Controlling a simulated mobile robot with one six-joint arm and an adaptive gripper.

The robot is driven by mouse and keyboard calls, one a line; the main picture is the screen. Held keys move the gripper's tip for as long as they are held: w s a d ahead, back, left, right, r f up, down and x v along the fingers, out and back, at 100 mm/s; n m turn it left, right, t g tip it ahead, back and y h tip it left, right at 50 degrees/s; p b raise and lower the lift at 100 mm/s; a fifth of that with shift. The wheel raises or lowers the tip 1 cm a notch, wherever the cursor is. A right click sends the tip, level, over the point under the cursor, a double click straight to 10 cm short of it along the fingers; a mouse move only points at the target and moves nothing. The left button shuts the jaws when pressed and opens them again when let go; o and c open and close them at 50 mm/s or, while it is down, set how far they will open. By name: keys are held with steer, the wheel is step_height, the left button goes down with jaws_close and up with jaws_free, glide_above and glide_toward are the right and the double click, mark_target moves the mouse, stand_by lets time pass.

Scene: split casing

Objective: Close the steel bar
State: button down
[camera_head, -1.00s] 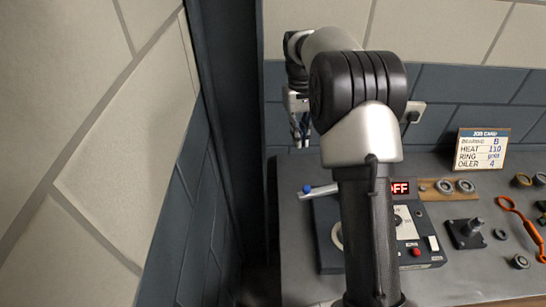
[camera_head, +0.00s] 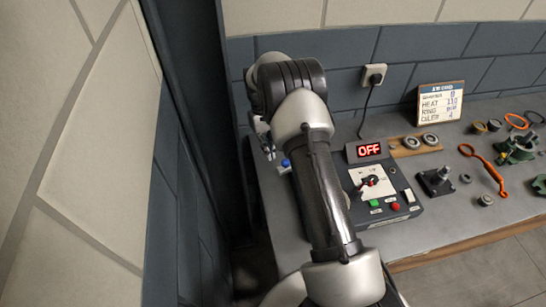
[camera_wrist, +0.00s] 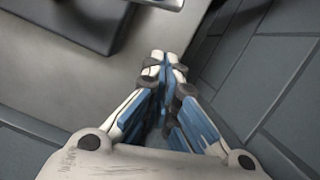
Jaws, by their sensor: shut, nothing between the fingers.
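The steel bar (camera_head: 284,170) with a blue knob (camera_head: 285,162) shows at the left side of the dark control box (camera_head: 408,214). My arm hides most of the bar and the box's left part. A bright metal edge, probably the bar (camera_wrist: 166,4), shows at the top of the wrist view, by the box's dark corner (camera_wrist: 95,25). My gripper (camera_wrist: 166,58) is shut and empty, its fingertips together over the bench's edge region, apart from the bar. In the head view the gripper (camera_head: 266,146) is partly hidden, just left of the blue knob.
The box display (camera_head: 369,150) reads OFF. Right of it are a wooden holder with rings (camera_head: 414,146), a black stand (camera_head: 437,181), an orange tool (camera_head: 487,164) and a job card (camera_head: 441,104). A wall and dark pillar (camera_head: 192,90) bound the left.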

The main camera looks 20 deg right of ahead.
steer(key=shift+s+d+r, duration=0.1)
steer(key=shift+s+r, duration=0.05)
steer(key=shift+s, duration=0.75)
steer(key=shift+s+r, duration=0.1)
steer(key=shift+s, duration=0.8)
steer(key=shift+s, duration=0.1)
